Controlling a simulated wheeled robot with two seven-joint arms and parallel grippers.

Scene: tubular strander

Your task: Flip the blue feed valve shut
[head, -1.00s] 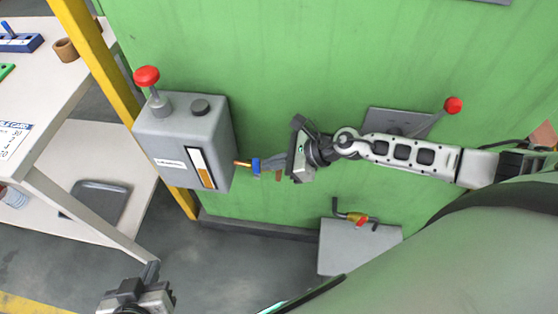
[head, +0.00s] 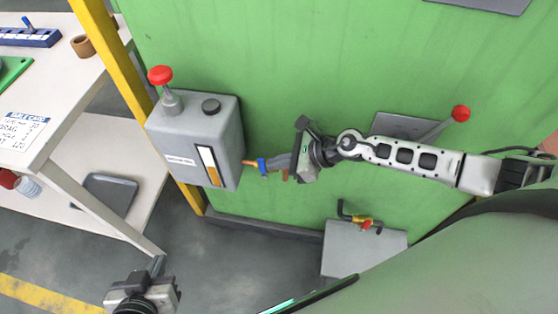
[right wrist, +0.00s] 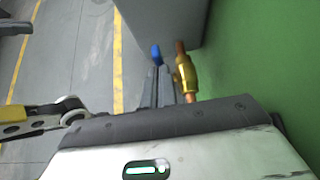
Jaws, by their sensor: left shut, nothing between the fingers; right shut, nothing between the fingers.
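The feed valve has a blue handle (head: 262,165) on a short copper pipe at the right side of the grey box (head: 208,130). In the right wrist view the blue handle (right wrist: 156,53) stands left of the brass valve body (right wrist: 186,76). My right gripper (head: 276,163) is shut and empty. Its fingers (right wrist: 162,80) lie beside the brass body, with the tips close to the handle; I cannot tell whether they touch it. My left gripper (head: 157,266) is shut and empty at the lower left, well away from the valve.
A red knob (head: 160,75) tops the grey box. A red-ended lever (head: 461,114) and a yellow-and-red valve (head: 364,222) on a lower box are to the right. A yellow post (head: 112,50) and white table (head: 70,95) stand left. Open floor lies below.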

